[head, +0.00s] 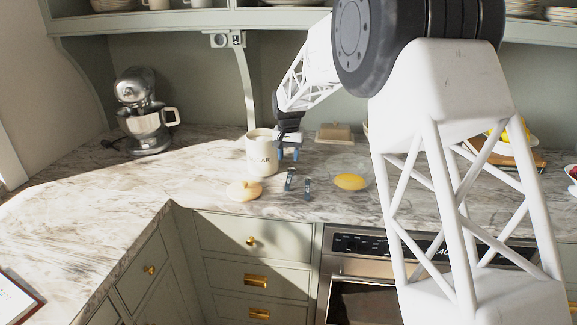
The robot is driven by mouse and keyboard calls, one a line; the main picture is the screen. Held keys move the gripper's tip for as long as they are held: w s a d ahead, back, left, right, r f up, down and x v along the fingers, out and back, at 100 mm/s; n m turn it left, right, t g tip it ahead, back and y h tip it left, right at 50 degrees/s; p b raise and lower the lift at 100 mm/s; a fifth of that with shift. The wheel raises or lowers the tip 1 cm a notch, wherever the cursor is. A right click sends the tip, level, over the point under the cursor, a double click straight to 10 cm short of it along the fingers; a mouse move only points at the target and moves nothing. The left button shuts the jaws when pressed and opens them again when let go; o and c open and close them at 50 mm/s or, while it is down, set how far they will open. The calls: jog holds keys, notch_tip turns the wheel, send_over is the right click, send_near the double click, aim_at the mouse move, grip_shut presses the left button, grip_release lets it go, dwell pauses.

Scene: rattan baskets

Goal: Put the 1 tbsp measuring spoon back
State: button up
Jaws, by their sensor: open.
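Two small dark blue-grey utensils lie on the marble counter, one nearer the canister (289,179) and one a little to the right (307,188). They look like measuring spoons, but they are too small to read a size on either. My gripper (288,153) points down above and behind them, just right of a cream canister lettered in dark print (260,158).
A stand mixer (147,115) is at the back left. The left counter is mostly clear; my arm hides much of the right.

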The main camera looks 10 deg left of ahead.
jog(key=shift+r, duration=1.15)
jog(key=s+d+r+t, duration=0.1)
jog(key=s+d+r, duration=0.5)
jog(key=s+d, duration=0.6)
jog(key=s+d+r, duration=0.7)
jog(key=s+d, duration=0.2)
jog(key=s, duration=0.4)
jog(key=s+d+f, duration=0.2)
jog(key=s+d, duration=0.2)
jog(key=s, duration=0.6)
jog(key=s+d+f+t, duration=0.1)
jog(key=s+d+f, duration=0.1)
jog(key=s, duration=0.8)
jog(key=s+d+f, duration=0.2)
jog(key=s+d, duration=0.3)
jog(key=s, duration=0.6)
jog(key=shift+d+f+t, duration=0.3)
